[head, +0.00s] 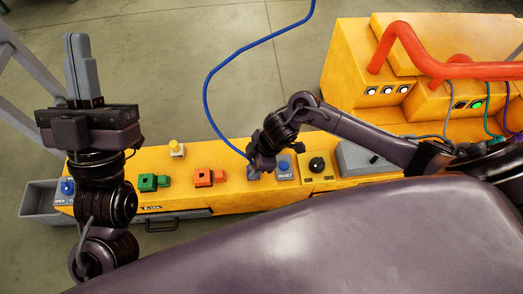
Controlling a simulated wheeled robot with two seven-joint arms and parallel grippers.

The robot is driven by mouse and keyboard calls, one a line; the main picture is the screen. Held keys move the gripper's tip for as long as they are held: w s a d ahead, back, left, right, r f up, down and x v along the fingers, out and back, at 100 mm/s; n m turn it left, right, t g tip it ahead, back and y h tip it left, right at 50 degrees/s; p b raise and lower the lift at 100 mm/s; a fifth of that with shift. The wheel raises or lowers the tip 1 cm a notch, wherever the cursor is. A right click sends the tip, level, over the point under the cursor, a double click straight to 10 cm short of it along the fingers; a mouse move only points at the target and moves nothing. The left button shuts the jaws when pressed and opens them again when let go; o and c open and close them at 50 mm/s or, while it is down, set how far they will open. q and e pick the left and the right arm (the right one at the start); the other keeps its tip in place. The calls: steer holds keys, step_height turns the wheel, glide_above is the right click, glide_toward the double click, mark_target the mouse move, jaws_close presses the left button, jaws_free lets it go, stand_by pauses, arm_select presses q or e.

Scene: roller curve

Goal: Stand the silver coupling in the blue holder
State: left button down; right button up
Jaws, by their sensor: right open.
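I cannot make out a silver coupling or a blue holder in the head view. My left gripper (77,45) is at the upper left, its grey fingers pointing up above the floor. Whether they are parted cannot be told. My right gripper (256,170) is open and points down at the yellow console (235,202), just left of the blue RESET button (284,165). Its fingertips are small and dark here, and the arm partly hides the console behind it.
A grey tray (35,200) is at left. A blue hose (207,85) loops down near my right gripper. A yellow machine (350,60) with red pipes stands at right.

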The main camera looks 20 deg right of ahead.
steer(key=p+v, duration=0.1)
steer(key=v, duration=0.2)
steer(key=shift+d+r+p, duration=0.1)
steer(key=shift+r+p, duration=0.25)
arm_select(q)
step_height(320, 180, down, 23)
steer(key=w+d+g+y+p, duration=0.1)
steer(key=g+y, duration=0.4)
steer(key=g, duration=0.6)
steer(key=shift+w+d+g, duration=0.4)
steer(key=shift+w+d, duration=0.35)
steer(key=shift+d, duration=0.1)
arm_select(e)
steer(key=shift+v, duration=1.5)
arm_select(q)
steer(key=shift+f, duration=0.1)
arm_select(e)
steer(key=shift+s, duration=0.1)
